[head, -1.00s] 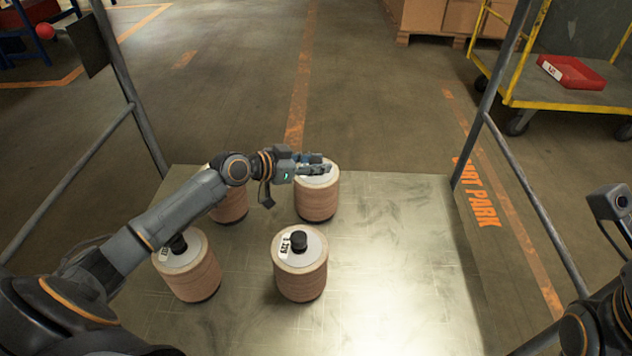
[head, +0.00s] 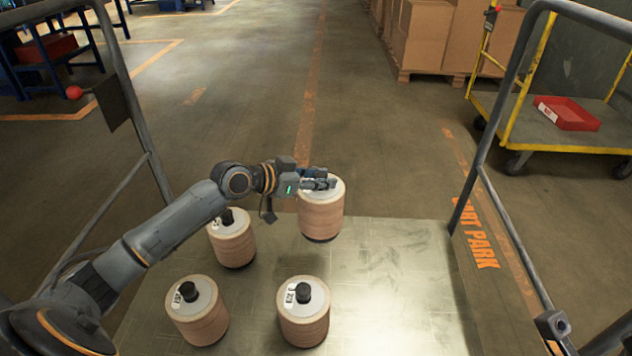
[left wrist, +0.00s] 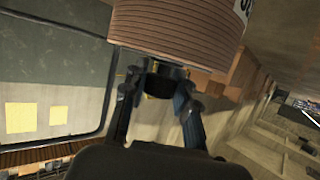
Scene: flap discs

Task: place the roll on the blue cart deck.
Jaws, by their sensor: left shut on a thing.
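My left gripper (head: 322,183) is shut on the black knob of a ribbed tan roll (head: 322,215) with a pale top. The roll hangs upright, seemingly just above the far edge of the grey-beige deck (head: 390,290). In the left wrist view, the fingers (left wrist: 158,100) close around the dark knob (left wrist: 163,82) below the roll (left wrist: 180,30). Three similar rolls stand on the deck: one behind left (head: 232,240), one front left (head: 198,312) and one front middle (head: 303,318). No deck in view looks clearly blue. My right gripper's fingers are not visible.
Grey rails (head: 482,150) rise on both sides of the deck. Its right part is clear. A yellow-framed cart (head: 570,138) with a red tray (head: 567,113) stands at the back right, near stacked boxes (head: 430,40). Blue racks (head: 60,60) stand at the far left.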

